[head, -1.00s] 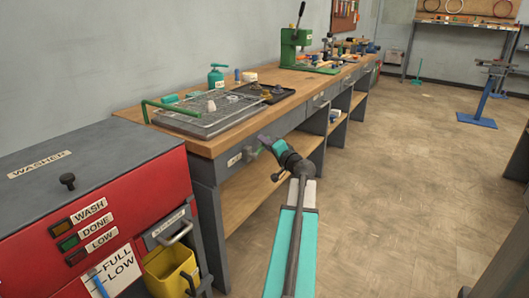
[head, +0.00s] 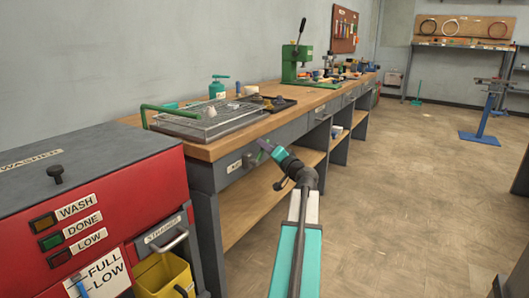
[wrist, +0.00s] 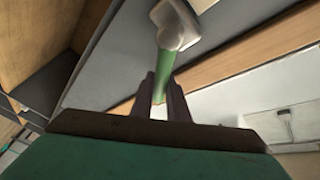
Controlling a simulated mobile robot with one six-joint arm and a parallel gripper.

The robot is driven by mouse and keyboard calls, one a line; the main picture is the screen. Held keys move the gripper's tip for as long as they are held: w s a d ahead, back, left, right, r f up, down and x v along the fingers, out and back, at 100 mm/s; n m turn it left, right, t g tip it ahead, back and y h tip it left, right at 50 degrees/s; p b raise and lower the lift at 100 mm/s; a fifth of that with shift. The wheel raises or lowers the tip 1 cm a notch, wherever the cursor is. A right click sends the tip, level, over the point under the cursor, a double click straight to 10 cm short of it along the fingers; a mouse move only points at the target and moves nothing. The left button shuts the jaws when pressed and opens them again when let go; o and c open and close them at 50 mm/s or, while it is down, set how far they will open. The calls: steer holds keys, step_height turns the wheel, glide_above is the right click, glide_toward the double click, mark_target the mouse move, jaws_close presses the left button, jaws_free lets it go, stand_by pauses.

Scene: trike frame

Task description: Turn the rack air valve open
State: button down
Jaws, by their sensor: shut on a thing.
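The rack air valve shows in the wrist view as a pale grey body (wrist: 176,28) with a green lever (wrist: 163,72). The two dark fingers of my gripper (wrist: 161,98) are shut on the lever, one on each side of it. In the head view my gripper (head: 266,148) reaches the front face of the workbench, and the grey valve (head: 249,160) is small beside a white label. The fingers and wrist partly cover the valve there, so the exact lever angle is hard to tell.
The wooden workbench (head: 208,150) carries a wire rack (head: 208,118) with a green handle, a green bottle (head: 217,87) and a green press (head: 297,62). A red washer (head: 95,215) and a yellow bucket (head: 163,275) stand at the left.

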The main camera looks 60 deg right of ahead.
stand_by(0.4)
steer(key=c, duration=1.7)
jaws_free()
